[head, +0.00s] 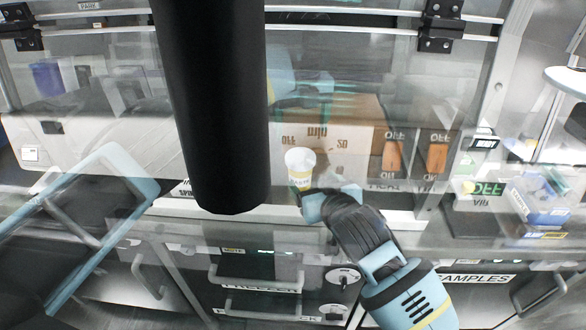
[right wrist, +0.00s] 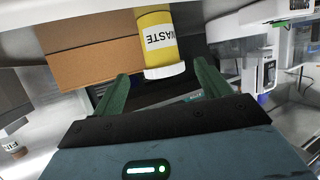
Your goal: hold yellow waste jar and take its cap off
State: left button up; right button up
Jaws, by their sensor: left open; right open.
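The yellow waste jar (head: 300,180) with its white cap (head: 299,159) stands near the middle of the head view. In the right wrist view the jar (right wrist: 155,37) appears upside down, and its white cap (right wrist: 165,72) faces me. My right gripper (head: 312,203) is close to the jar. In the right wrist view its two green fingers (right wrist: 160,85) are open, one on each side of the cap, with gaps to both. A pale blue, blurred shape higher up looks like my left gripper (head: 300,92); it is open, above and apart from the jar. Its fingertips are unclear.
A brown box (head: 340,140) is behind the jar; cardboard (right wrist: 90,50) lies beside it in the right wrist view. Blue and white boxes (head: 540,200) are at the right. Drawers with handles (head: 255,283) are below the bench. A black column hides the centre left.

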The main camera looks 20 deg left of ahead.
jog(key=shift+w+a, duration=0.15)
jog(key=shift+a, duration=0.05)
jog(key=shift+d, duration=0.1)
jog(key=shift+x, duration=3.8)
jog(key=c, duration=1.4)
jog(key=o, duration=1.4)
